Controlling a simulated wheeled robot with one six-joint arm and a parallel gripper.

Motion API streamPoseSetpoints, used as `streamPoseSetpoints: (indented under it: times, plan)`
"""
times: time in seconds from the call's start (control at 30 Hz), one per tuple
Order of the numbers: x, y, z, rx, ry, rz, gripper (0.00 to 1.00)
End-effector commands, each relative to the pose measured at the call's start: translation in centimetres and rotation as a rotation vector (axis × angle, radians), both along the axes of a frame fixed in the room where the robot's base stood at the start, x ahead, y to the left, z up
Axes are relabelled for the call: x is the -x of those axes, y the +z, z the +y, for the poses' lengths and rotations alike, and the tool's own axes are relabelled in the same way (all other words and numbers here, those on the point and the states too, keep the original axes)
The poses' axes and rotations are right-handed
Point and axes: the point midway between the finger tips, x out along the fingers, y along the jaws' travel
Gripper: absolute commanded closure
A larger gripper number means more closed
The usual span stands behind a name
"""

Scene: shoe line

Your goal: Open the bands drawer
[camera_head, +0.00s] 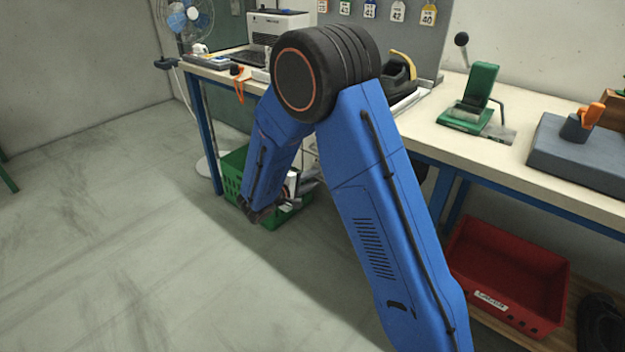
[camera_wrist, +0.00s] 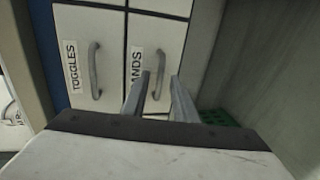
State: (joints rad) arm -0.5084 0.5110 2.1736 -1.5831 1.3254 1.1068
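The bands drawer (camera_wrist: 172,36) is a white drawer front in the wrist view, its label partly hidden so that only "ANDS" reads. Its grey bar handle (camera_wrist: 160,66) shows between the fingertips. My gripper (camera_wrist: 160,84) is open, with one finger on either side of the handle. I cannot tell whether either finger touches it. The drawer looks shut, flush with its neighbour. The toggles drawer (camera_wrist: 84,30), with its own grey handle (camera_wrist: 94,70), is on the left. In the head view my arm hides most of the drawer unit under the bench.
A green crate (camera_wrist: 218,118) stands on the floor right of the drawers; it also shows in the head view (camera_head: 232,172). The workbench (camera_head: 450,150) runs above. A red bin (camera_head: 510,270) sits below it at right. The floor at left is clear.

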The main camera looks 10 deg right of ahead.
Motion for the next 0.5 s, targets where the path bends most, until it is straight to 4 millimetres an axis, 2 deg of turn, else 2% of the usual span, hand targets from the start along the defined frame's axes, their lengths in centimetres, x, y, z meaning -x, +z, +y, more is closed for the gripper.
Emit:
streamPoseSetpoints:
  times: [0.17,0.3,0.5]
  plan:
    - [0.00,0.00,0.01,0.000,0.000,0.000,0.74]
    - [0.00,-0.01,0.02,0.000,0.000,0.000,1.00]
    - [0.01,-0.02,0.03,0.000,0.000,0.000,1.00]
